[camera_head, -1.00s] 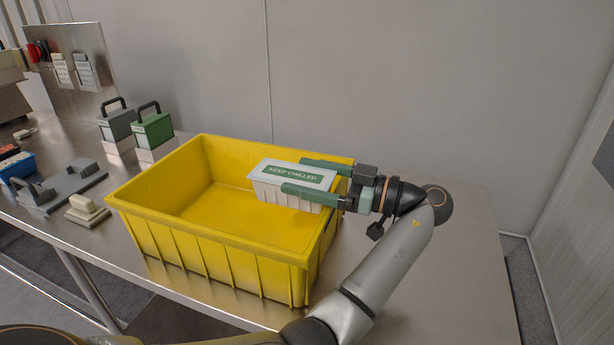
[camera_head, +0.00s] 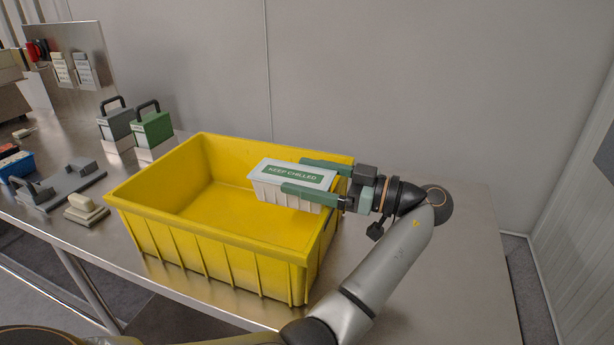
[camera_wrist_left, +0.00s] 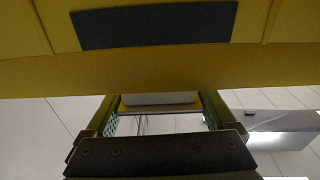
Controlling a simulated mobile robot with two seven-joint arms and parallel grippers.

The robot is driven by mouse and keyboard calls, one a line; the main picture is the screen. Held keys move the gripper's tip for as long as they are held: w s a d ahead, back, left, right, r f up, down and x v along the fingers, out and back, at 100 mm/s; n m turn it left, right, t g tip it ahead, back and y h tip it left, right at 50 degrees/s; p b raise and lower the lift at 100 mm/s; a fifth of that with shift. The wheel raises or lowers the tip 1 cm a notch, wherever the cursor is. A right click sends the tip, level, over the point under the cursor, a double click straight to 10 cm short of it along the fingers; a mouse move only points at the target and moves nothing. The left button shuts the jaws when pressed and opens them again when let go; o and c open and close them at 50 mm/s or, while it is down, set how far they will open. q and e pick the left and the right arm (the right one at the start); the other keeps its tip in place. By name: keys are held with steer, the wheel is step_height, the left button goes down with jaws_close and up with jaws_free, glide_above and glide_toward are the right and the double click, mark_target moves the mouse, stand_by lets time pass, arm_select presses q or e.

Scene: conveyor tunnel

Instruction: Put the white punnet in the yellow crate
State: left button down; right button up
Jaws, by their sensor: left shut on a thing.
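The white punnet (camera_head: 280,194) has a pale lid with a green "KEEP CHILLED" label. My left gripper (camera_head: 293,175) is shut on it, with one green finger along each side. The gripper reaches in from the right across the right rim of the yellow crate (camera_head: 205,247). The punnet appears level, over the right part of the crate's open inside; whether its base touches the crate is unclear. In the left wrist view, a pale strip of the punnet (camera_wrist_left: 160,99) shows between the fingers, under a broad yellow crate wall (camera_wrist_left: 160,76). My right gripper is not in view.
The crate stands on a steel table (camera_head: 450,250), bare to its right. Left of it are a green handled box (camera_head: 152,129), a grey handled box (camera_head: 116,126), a grey handled plate (camera_head: 62,186) and a small cream block (camera_head: 85,206). A wall stands behind.

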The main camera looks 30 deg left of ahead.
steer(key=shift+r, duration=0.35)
arm_select(q)
jaws_free()
